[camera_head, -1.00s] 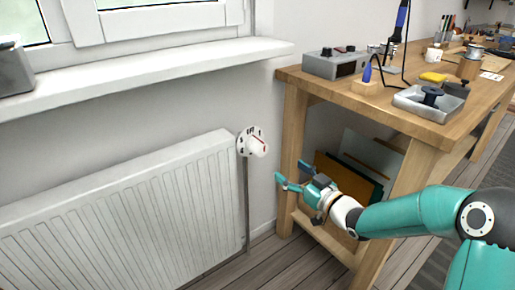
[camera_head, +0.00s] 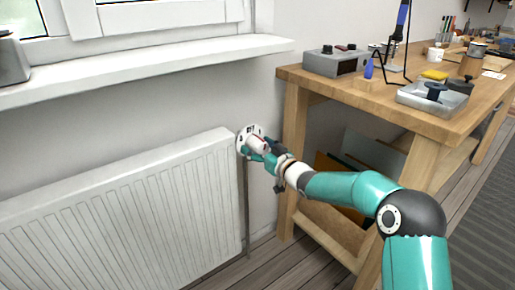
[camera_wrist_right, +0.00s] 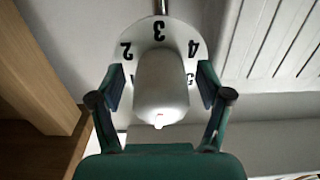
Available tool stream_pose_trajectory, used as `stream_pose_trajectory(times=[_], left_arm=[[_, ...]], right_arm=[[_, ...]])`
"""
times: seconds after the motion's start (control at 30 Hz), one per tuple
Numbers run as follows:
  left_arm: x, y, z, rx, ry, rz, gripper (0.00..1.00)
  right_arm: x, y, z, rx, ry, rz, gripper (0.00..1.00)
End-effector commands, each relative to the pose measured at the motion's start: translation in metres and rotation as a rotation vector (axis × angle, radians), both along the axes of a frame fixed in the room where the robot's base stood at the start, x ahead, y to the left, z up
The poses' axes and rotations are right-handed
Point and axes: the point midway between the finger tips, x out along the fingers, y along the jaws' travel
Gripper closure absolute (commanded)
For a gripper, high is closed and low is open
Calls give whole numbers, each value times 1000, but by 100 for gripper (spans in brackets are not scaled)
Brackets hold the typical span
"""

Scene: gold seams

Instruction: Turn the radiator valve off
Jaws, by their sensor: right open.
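The white radiator valve (camera_head: 257,143) sits at the upper right corner of the white radiator (camera_head: 150,215), partly covered by my gripper in the head view. In the right wrist view the valve knob (camera_wrist_right: 161,88) points toward the camera, with a small red mark at its near end. Behind it is a round white dial plate (camera_wrist_right: 160,35) with black numbers; 2, 3 and 4 read clearly, others are partly hidden. My right gripper (camera_head: 259,151) is open, with one finger on each side of the knob; I cannot tell whether they touch it. My left gripper is not in view.
A wooden workbench (camera_head: 375,95) stands right of the valve, its leg close to my right arm. A grey box (camera_head: 336,62) and a metal tray (camera_head: 432,98) are on it. A white windowsill (camera_head: 150,70) runs above the radiator.

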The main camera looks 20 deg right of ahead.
Motion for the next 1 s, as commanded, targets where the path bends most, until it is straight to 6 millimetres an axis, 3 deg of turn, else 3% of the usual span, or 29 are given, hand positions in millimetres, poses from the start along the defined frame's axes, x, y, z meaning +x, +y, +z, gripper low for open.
stream_pose_trajectory(times=[0.27,0.63,1.0], left_arm=[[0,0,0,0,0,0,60],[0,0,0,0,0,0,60],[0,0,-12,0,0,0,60]], right_arm=[[1,0,0,0,0,-1,23],[0,0,0,0,0,-1,83],[1,0,0,-172,-63,0,83]])
